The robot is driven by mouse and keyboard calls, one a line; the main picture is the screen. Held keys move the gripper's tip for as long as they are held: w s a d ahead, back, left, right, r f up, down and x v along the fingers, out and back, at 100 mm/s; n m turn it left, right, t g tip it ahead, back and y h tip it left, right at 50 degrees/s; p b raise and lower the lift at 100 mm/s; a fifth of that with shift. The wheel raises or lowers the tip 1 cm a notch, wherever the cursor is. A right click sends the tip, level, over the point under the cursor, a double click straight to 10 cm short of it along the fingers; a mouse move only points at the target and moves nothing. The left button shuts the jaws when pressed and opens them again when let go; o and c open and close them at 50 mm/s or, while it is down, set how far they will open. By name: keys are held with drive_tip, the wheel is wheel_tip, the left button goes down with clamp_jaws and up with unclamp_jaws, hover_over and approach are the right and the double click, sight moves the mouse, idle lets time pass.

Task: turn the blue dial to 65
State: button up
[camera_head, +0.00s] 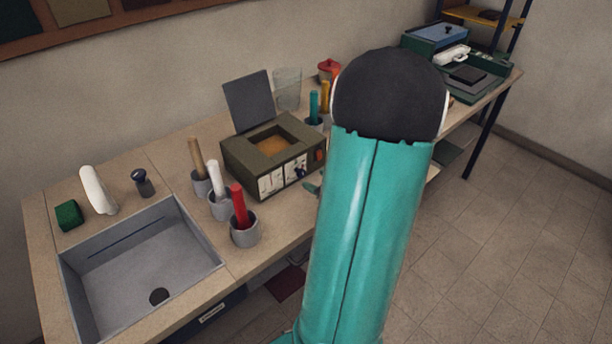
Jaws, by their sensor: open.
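An olive-brown box (231,157) with an open square top and a raised grey lid (248,101) stands on the counter. Its front face carries pale panels (272,181) with dark markings and a small red-orange part (319,155) near the right end. A small dark, bluish spot (300,172) shows on the right pale panel; it is too small to tell if it is the blue dial, and no number can be read. My teal arm covers what lies just right of the box. My gripper cannot be made out; the arm hides that area.
Grey cups with brown, white and red sticks (245,228) stand left of the box, near the sink (140,262). A clear glass (287,88) and a red pot (329,70) stand behind. Green cases (437,40) are at the far right end. Open floor lies right.

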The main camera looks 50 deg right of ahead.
sight(303, 174)
drive_tip(key=x, duration=0.6)
drive_tip(key=c, duration=1)
